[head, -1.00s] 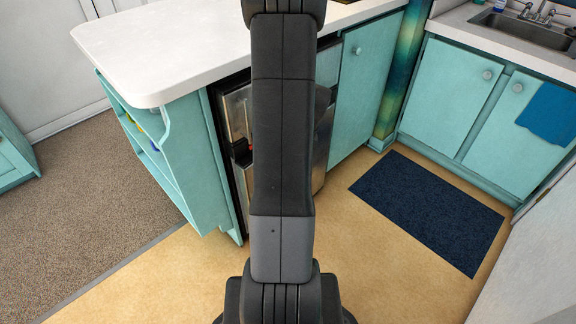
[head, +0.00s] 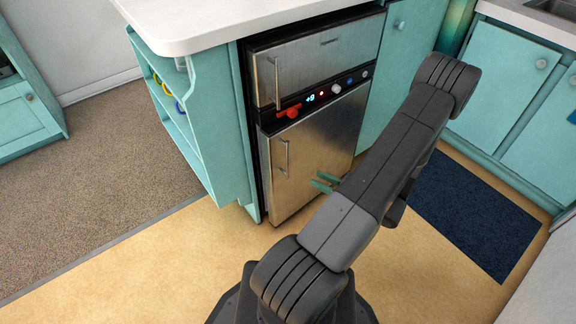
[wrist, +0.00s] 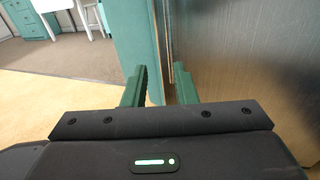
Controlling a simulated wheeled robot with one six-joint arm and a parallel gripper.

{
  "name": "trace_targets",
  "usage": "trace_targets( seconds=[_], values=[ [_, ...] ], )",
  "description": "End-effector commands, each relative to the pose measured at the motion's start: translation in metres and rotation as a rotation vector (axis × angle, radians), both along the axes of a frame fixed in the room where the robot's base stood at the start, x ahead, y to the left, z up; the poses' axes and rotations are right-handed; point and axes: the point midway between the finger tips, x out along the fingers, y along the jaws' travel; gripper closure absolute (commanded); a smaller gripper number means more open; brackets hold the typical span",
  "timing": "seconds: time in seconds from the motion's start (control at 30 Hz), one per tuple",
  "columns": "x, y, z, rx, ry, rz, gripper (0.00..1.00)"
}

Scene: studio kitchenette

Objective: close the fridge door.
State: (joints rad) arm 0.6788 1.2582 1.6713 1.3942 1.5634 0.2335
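The fridge is a steel unit with two doors under the counter. Its lower door (head: 312,155) has a bar handle on the left and looks flush or nearly flush; I cannot tell if a small gap is left. The upper door (head: 320,62) looks shut. My gripper (head: 324,182) has green fingers, in front of the lower door at mid height. In the wrist view my gripper (wrist: 160,88) is open and empty, its fingers apart. The steel door (wrist: 235,60) fills the right side there, beside the right finger; whether they touch is unclear.
A control strip with a lit display (head: 311,98) and a red item (head: 289,112) lies between the doors. The white counter (head: 205,22) overhangs above. Teal open shelves (head: 175,120) stand to the left. A dark blue mat (head: 465,215) lies right. Floor in front left is clear.

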Motion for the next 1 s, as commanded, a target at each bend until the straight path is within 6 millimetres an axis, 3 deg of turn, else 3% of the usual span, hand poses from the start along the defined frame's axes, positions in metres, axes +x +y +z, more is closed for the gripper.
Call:
trace_targets(
  seconds=[0.1,0.27,0.8,1.0],
  values=[
    [0.003,-0.007,-0.005,0.025,-0.038,-0.062,0.75],
    [0.010,0.002,-0.005,0.027,-0.047,-0.069,0.75],
    [0.062,0.083,-0.005,0.025,-0.046,-0.064,0.75],
    [0.074,0.102,-0.005,0.025,-0.044,-0.066,0.75]
  ],
)
